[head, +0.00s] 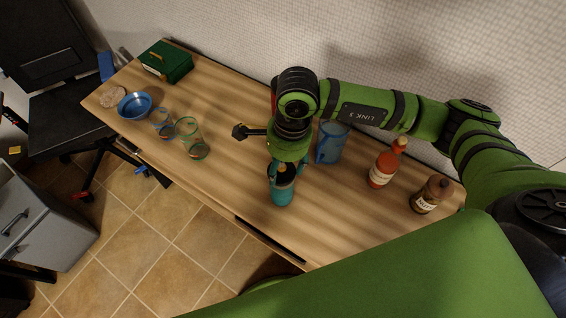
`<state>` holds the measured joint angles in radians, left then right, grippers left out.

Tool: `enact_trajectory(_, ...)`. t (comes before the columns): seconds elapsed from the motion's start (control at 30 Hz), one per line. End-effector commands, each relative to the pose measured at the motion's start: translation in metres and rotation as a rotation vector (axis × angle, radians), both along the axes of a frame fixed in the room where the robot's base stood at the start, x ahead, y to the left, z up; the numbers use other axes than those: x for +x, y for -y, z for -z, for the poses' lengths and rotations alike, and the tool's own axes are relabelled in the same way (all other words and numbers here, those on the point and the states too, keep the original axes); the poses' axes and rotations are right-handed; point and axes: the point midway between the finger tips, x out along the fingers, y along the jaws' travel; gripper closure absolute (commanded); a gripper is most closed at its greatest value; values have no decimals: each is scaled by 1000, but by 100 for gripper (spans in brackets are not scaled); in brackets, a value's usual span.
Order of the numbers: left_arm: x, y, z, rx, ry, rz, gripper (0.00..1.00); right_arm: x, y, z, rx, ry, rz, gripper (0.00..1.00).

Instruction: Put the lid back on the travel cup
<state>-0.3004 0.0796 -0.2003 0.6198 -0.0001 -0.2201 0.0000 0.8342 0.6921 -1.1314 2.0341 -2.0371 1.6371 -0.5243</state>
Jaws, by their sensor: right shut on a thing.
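The teal travel cup (281,193) stands on the wooden table near its front edge, in the middle of the head view. My right gripper (285,168) points down right over the cup's top. It is shut on what looks like the dark lid, at the mouth of the cup. The fingers and wrist hide most of the lid, so I cannot tell whether it is seated or just above the rim. My left gripper is not in view.
A blue pitcher (331,143), a red sauce bottle (383,168) and a brown bottle (431,196) stand to the right. Several glasses (187,129), a blue bowl (134,106) and a green box (167,63) are left. A dark-headed object (240,131) lies beside my gripper.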

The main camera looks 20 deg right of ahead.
Motion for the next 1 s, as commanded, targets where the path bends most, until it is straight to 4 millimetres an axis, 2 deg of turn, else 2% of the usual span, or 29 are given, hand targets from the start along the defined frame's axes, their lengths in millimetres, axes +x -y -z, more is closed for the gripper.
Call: enact_trajectory(1.0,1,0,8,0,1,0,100,0,0,0,0,1,0,62)
